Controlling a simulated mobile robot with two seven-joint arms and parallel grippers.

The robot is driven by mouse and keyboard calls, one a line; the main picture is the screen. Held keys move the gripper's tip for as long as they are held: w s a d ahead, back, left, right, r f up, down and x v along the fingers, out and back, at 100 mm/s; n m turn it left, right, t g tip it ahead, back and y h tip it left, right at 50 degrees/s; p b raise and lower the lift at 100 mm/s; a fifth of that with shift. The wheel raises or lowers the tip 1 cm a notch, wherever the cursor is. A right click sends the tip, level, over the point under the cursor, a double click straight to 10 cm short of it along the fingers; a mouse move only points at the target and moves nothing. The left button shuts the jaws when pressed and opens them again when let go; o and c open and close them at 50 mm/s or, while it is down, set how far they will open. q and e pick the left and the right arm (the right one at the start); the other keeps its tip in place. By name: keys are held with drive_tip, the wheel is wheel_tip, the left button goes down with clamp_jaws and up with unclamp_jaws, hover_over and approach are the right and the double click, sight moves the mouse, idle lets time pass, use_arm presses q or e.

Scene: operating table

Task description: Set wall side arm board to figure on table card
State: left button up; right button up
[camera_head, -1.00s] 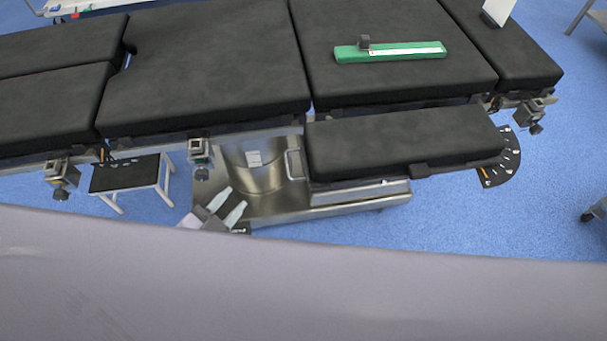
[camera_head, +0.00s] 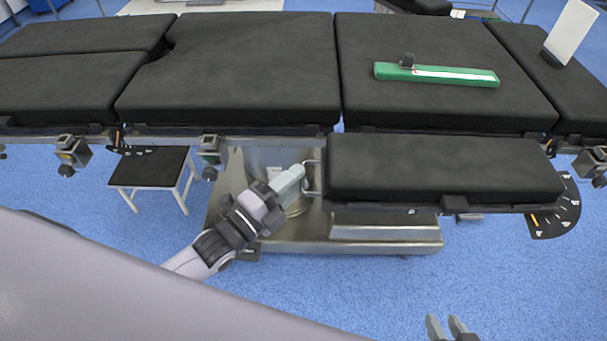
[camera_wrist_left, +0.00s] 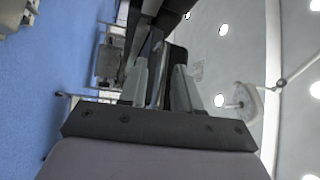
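The near-side arm board is a long black pad (camera_head: 440,168) beside the table's near edge. A metal handle (camera_head: 312,180) sticks out at its left end, and a dark dial with white marks (camera_head: 556,208) lies under its right end. My left gripper (camera_head: 300,176) is at the handle, with its fingers apart in the left wrist view (camera_wrist_left: 160,75). I cannot tell whether the handle is between them. My right gripper (camera_head: 447,325) is open and empty at the bottom edge. A white card (camera_head: 571,30) stands upright on the table's right section; its figure is unreadable.
The black operating table (camera_head: 235,70) runs across the view. A green ruler-like bar with a slider (camera_head: 440,75) lies on it. Rail clamps (camera_head: 210,150) hang from the near edge. A small black-topped stool (camera_head: 150,168) stands below at left.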

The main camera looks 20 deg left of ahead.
use_arm(q)
drive_tip(key=shift+x, duration=1.35)
clamp_jaws()
drive_tip(key=shift+s, duration=0.2)
